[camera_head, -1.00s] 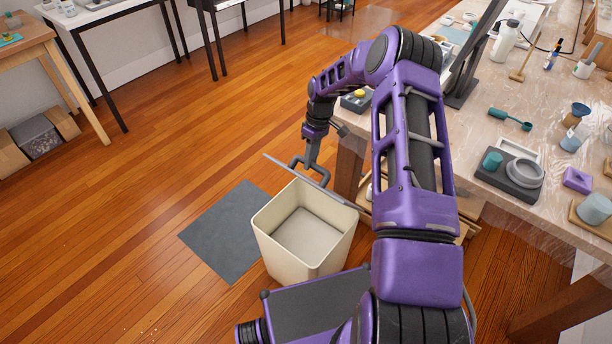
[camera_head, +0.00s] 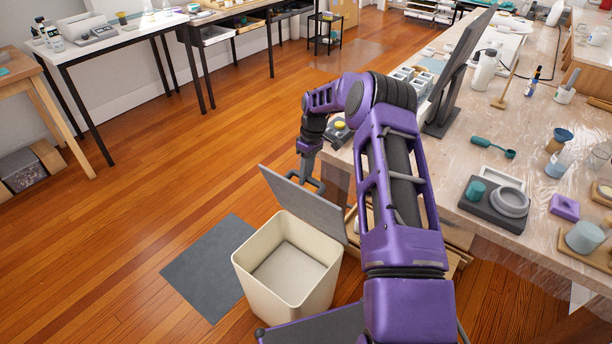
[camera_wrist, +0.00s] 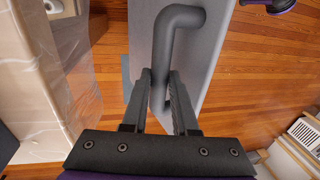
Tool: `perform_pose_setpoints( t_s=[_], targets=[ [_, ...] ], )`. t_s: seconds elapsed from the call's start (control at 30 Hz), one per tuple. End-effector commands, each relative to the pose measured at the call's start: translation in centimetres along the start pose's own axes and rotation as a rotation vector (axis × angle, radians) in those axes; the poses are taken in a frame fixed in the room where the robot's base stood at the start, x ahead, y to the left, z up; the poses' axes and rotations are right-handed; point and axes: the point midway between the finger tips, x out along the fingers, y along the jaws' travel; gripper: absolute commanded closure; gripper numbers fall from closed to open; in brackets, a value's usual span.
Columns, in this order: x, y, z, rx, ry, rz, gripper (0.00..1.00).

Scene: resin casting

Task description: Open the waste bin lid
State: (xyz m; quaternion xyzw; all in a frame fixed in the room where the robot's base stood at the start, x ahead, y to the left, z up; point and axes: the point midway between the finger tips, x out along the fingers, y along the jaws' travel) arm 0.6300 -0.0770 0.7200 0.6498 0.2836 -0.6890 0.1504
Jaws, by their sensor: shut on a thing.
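The waste bin (camera_head: 290,290) is a cream, square-topped bin standing on the wood floor, its inside in view and looking empty. Its grey lid (camera_head: 310,208) is tilted up at the far edge, leaning over the opening's back side. In the wrist view the lid (camera_wrist: 200,60) is a grey slab with a thick grey bar handle (camera_wrist: 163,50). My gripper (camera_wrist: 160,85) is shut on that handle, one finger on each side of it. In the head view my gripper (camera_head: 308,178) is at the lid's far side, partly hidden by the lid.
A dark grey mat (camera_head: 212,265) lies on the floor left of the bin. A workbench (camera_head: 490,235) covered in clear sheeting and casting items stands close on the right. The floor to the left is open.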

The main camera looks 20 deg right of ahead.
Motion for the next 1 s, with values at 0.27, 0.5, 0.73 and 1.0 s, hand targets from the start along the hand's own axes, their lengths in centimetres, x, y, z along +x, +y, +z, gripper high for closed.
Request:
perform_pose_setpoints(
  t_s=[0.27, 0.5, 0.73, 1.0],
  targets=[
    [0.8, 0.2, 0.8, 0.003, -0.018, -0.005, 0.6],
    [0.5, 0.1, 0.4, 0.002, -0.01, -0.003, 0.43],
    [-0.2, 0.0, 0.3, 0.001, -0.007, -0.002, 0.43],
    [-5.4, 0.1, 0.2, 0.001, -0.004, 0.001, 0.43]
  ],
)
